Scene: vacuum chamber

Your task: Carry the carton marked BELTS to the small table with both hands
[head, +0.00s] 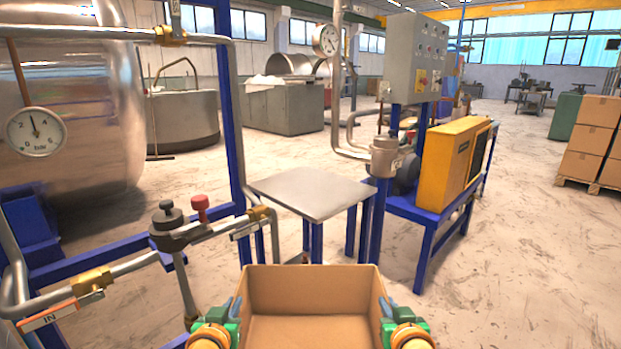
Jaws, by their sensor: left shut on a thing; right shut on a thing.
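An open brown carton (312,329) is at the bottom centre, close in front of me. I look into its empty-looking inside, and no marking shows on the faces in view. My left gripper (236,310) is shut on the carton's left wall. My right gripper (387,310) is shut on its right wall. The lower part of the carton is cut off by the frame. The small table (312,187), with a bare grey top and blue legs, stands just ahead, beyond the carton and apart from it.
Blue-framed pipework with a valve (175,228) stands close on the left, before a large steel tank (70,110). A yellow machine (450,165) on a blue frame is right of the table. Stacked cartons (595,140) sit on a pallet far right. The right floor is clear.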

